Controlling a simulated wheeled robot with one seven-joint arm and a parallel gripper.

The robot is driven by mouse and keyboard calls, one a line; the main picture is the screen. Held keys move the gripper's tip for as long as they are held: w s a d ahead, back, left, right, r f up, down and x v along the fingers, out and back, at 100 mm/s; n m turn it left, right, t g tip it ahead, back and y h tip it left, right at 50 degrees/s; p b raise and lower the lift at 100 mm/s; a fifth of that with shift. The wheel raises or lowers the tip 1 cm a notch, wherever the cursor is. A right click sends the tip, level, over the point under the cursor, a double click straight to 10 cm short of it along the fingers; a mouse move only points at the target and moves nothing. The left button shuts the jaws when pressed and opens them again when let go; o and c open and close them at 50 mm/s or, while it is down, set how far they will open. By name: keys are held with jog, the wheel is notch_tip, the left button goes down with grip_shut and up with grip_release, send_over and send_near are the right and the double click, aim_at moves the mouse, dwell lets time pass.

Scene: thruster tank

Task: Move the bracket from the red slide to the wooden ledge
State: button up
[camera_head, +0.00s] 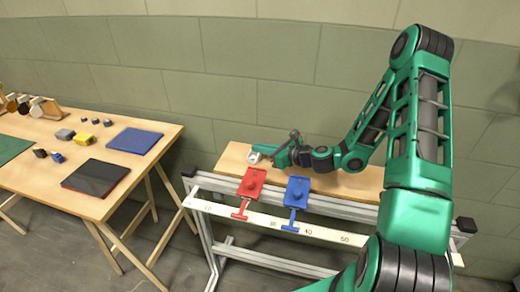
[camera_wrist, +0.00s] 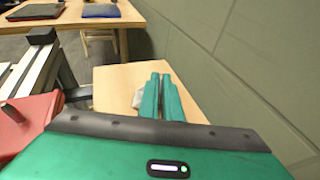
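The wooden ledge (camera_head: 236,160) runs along the wall behind the slides. A small pale grey-white piece, apparently the bracket (camera_head: 257,155), is at its left part. My gripper (camera_head: 272,156) is low over the ledge with its fingertips at this piece. In the wrist view my two green fingers (camera_wrist: 162,95) lie close together, and the pale bracket (camera_wrist: 138,97) shows partly hidden at their left side. I cannot tell whether they grip it or whether it rests on the wood. The red slide (camera_head: 251,183) is in front of the ledge, with a red knob and no bracket visible on it.
A blue slide (camera_head: 296,190) sits right of the red one, above a white numbered scale (camera_head: 262,220) on a metal frame. A wooden table (camera_head: 130,165) at left holds a blue pad (camera_head: 134,141), a dark pad (camera_head: 95,178) and small blocks. The wall is close behind the ledge.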

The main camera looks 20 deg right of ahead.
jog(key=o, duration=0.4)
jog(key=shift+o, duration=0.2)
jog(key=v, duration=1.2)
jog(key=shift+r, duration=0.2)
